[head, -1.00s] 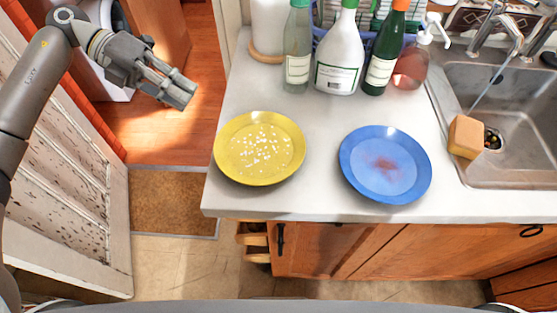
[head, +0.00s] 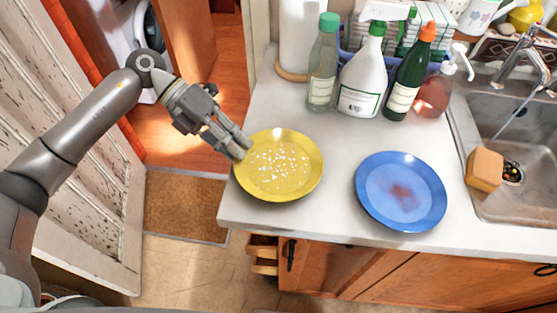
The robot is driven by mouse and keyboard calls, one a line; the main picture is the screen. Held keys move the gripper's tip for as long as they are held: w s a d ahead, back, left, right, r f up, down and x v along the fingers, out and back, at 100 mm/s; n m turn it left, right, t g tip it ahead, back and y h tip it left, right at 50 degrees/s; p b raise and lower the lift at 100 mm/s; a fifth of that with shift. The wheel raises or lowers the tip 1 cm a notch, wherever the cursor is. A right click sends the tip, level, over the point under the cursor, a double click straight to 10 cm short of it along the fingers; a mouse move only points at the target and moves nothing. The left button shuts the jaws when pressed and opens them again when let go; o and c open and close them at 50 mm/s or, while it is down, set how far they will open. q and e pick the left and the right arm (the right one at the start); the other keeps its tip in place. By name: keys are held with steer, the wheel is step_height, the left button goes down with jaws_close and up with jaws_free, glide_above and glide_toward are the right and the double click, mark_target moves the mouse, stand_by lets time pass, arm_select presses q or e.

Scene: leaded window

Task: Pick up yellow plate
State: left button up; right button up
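The yellow plate (head: 280,186), speckled with white bits, lies flat near the left end of the light countertop. My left gripper (head: 240,147) is at the plate's upper left rim, with its fingertips overlapping the rim in the picture. I cannot tell whether the fingers touch the plate, or how far apart they are. My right gripper is not in view.
A blue plate (head: 400,211) with a reddish smear lies to the right. Behind stand a clear bottle (head: 322,68), a white spray bottle (head: 362,85), a green bottle (head: 405,82) and a soap dispenser (head: 436,92). A sponge (head: 484,169) sits at the sink (head: 515,207).

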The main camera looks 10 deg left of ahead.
arm_select(q)
steer(key=shift+d+f, duration=0.1)
steer(key=shift+c, duration=0.2)
jaws_close()
steer(key=shift+r, duration=0.3)
step_height(320, 180, up, 2)
steer(key=shift+w+b, duration=0.1)
steer(key=shift+b, duration=0.4)
steer(key=s+d+r+b, duration=0.1)
steer(key=s+d+r, duration=0.8)
steer(key=d+r, duration=0.1)
steer(key=shift+d+r+b, duration=0.2)
steer(key=shift+d+b, duration=0.15)
